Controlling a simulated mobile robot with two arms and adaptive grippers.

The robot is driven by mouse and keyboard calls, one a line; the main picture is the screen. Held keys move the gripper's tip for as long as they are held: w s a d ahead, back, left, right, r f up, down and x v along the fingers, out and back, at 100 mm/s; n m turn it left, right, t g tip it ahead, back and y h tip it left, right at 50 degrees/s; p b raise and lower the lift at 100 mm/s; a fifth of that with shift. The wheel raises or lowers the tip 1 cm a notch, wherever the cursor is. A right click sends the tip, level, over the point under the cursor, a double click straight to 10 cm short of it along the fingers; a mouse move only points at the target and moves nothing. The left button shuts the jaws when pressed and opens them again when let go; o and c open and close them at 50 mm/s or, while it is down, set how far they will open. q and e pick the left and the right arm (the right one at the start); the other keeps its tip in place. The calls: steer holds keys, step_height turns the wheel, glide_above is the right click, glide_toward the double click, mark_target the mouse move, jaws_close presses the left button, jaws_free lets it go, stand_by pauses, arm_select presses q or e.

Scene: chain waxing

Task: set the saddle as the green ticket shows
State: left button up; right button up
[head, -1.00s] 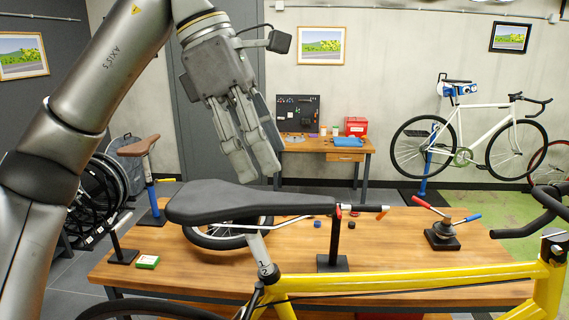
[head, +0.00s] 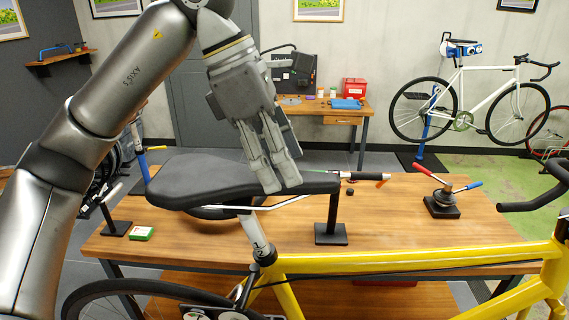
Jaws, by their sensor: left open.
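The black saddle (head: 205,180) sits on a silver seatpost (head: 255,234) in the yellow bike's frame (head: 420,259), its nose toward the right. My left gripper (head: 279,188) points down with its fingers over the front half of the saddle. The fingers are open with nothing between them; I cannot tell whether the tips touch the saddle. A small green item with a pale face (head: 141,234), perhaps the ticket, lies at the bench's left. Its marks are too small to read. My right gripper is out of view.
The wooden bench (head: 400,215) stands behind the bike. A dark post stand (head: 332,222) and a tool with red and blue handles (head: 444,203) stand on it. A white bike (head: 470,110) hangs at the back. The bench's right part is mostly clear.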

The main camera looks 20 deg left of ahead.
arm_select(q)
steer(key=shift+x, duration=0.85)
steer(key=shift+s+r, duration=0.1)
steer(key=shift+s, duration=0.05)
jaws_close()
steer(key=shift+r, duration=0.1)
